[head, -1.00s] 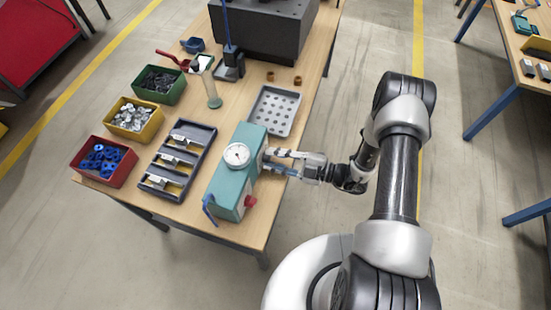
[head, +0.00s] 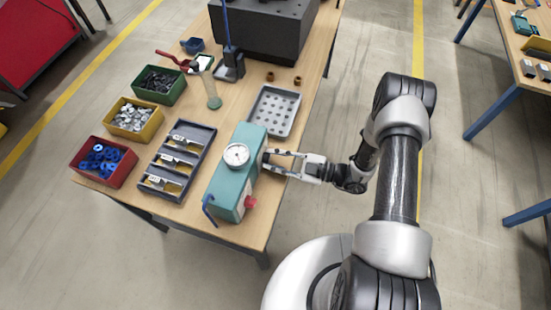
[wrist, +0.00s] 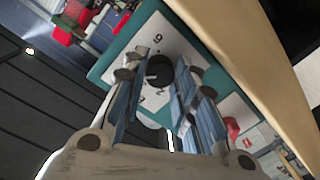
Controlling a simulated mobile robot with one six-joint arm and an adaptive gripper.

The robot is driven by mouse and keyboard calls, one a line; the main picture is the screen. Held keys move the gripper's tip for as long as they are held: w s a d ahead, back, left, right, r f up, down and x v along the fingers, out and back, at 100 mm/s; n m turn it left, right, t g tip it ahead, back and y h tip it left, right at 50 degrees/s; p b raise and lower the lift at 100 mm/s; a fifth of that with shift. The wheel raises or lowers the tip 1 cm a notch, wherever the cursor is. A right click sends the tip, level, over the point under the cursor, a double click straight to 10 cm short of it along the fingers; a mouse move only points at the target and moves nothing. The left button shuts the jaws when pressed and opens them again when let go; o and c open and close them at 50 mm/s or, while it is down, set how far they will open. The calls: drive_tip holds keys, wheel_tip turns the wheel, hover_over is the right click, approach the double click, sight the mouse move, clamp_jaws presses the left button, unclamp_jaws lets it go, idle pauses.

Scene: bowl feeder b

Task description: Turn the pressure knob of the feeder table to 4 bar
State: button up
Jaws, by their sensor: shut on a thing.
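The teal control box (head: 228,190) stands at the right edge of the wooden table, with a round white pressure gauge (head: 236,154) on top. The gauge needle is too small to read. The round black pressure knob (wrist: 160,72) is on a white scale plate (wrist: 148,44) on the box's side, with a pale mark on its face. The scale numbers are hard to read. My gripper (head: 268,162) reaches the box from the right. In the wrist view, its blue-padded fingers (wrist: 158,84) are either side of the knob, shut on it. The head view hides the knob.
A grey tray with holes (head: 293,110) lies behind my gripper. A dark slotted tray (head: 150,178) and several parts bins are left of the box.

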drive_tip(key=o, duration=1.1)
drive_tip(key=v, duration=1.2)
